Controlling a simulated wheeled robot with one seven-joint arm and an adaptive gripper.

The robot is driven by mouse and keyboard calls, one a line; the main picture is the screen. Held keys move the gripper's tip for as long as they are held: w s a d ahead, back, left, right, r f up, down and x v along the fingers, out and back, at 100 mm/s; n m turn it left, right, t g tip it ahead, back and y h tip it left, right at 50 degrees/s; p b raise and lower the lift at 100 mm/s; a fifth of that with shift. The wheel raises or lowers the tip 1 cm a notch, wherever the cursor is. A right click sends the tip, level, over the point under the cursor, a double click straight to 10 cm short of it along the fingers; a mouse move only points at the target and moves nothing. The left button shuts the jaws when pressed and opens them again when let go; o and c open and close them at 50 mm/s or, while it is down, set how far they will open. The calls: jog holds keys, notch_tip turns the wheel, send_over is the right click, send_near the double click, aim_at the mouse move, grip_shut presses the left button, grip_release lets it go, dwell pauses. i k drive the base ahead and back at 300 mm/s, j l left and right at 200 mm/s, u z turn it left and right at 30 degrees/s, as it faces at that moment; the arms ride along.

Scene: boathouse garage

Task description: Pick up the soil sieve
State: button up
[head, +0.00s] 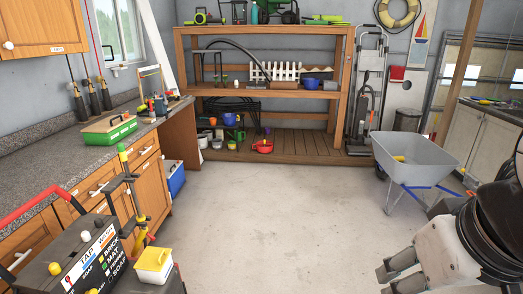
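I cannot clearly make out a soil sieve in the head view. A small red round item (262,147) sits on the low wooden deck of the shelving at the back; it is too small to tell whether it is the sieve. My gripper (384,281) is at the lower right, its two grey fingers apart with nothing between them. It is in the foreground, far from the shelving.
A wooden shelving unit (259,90) stands at the back. A grey wheelbarrow (425,158) is at right. The concrete floor (255,215) between is clear.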

aim_at(260, 148)
jog(key=i+z, duration=0.1)
jog(key=i, duration=5.95)
jog(key=i+u, duration=0.15)
jog(key=i, duration=0.35)
jog(key=i+l+u, duration=0.15)
jog(key=i, duration=0.3)
jog(key=i+l+u, duration=0.15)
jog(key=i, duration=0.35)
jog(key=u, duration=0.15)
